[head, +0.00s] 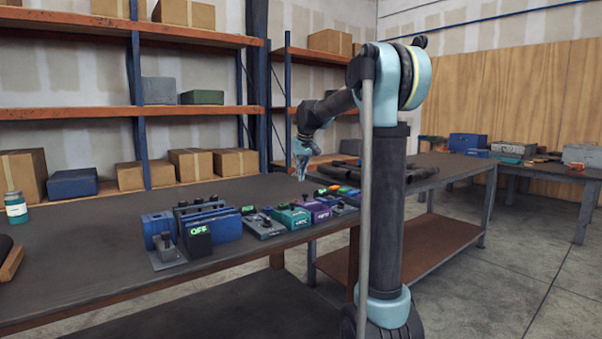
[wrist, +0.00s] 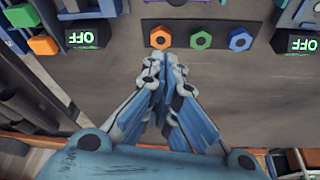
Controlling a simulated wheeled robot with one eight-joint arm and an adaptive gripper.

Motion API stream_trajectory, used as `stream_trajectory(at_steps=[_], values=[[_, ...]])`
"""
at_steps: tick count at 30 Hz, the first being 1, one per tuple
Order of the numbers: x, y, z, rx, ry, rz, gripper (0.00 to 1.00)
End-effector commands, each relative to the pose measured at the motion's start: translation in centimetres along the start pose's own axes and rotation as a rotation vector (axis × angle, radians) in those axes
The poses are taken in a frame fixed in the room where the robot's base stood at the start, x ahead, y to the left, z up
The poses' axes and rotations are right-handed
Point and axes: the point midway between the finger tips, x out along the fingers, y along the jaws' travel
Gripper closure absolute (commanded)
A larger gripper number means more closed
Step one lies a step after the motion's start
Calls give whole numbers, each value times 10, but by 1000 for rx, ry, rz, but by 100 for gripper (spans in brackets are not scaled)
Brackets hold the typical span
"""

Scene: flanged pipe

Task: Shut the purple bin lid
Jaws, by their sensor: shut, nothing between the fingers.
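A small purple bin (head: 318,211) stands in the row of devices near the front edge of the long dark table. It is too small in the head view to tell how its lid stands. I cannot make out the purple bin in the wrist view. My gripper (head: 302,178) is above the table, behind and a little left of the purple bin in the head view, pointing down. In the wrist view my gripper (wrist: 157,62) has its fingers together with nothing between them. Its tips appear just below a dark plate with coloured hexagonal pieces (wrist: 200,39).
A teal bin (head: 292,217) stands left of the purple one. Blue devices (head: 208,224) and a box showing green "OFF" (head: 198,236) are farther left. Two "OFF" displays (wrist: 86,38) (wrist: 302,43) flank the plate in the wrist view. The table's left part is mostly clear.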

Motion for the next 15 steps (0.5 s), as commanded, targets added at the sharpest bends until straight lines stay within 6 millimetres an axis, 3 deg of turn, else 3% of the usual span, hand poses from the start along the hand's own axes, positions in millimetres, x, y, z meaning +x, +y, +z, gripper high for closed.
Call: stream_trajectory(at_steps=[11,15], values=[[58,0,0,0,0,0,100],[53,0,14,1,0,0,100]])
